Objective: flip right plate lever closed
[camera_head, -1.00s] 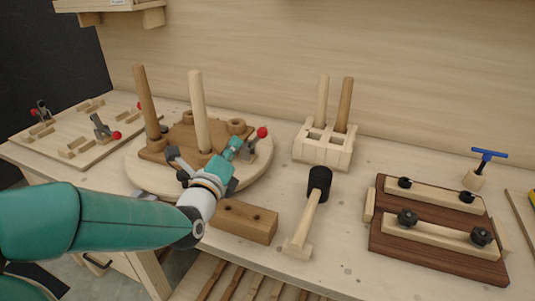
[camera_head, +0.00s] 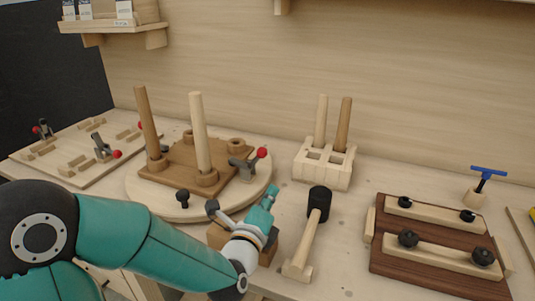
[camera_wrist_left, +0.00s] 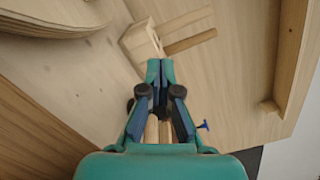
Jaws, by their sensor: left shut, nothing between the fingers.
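The right plate lever is a grey toggle clamp (camera_head: 242,166) with a red ball (camera_head: 262,152) on its end. It sits at the right edge of the brown plate (camera_head: 172,180) on a round wooden base (camera_head: 135,192). The red ball points up and to the right. My left gripper (camera_head: 268,195) is shut and empty, in front of and to the right of the clamp, apart from it. In the left wrist view, the gripper's closed fingers (camera_wrist_left: 160,72) show; the lever is not visible there. My right gripper is in neither view.
Two dowels (camera_head: 200,130) stand upright on the plate. A mallet (camera_head: 318,202) lies right of my gripper, and a slotted block with pegs (camera_head: 323,165) stands behind it. A wooden block is partly hidden under my gripper. A dark clamped board (camera_head: 400,268) lies further right.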

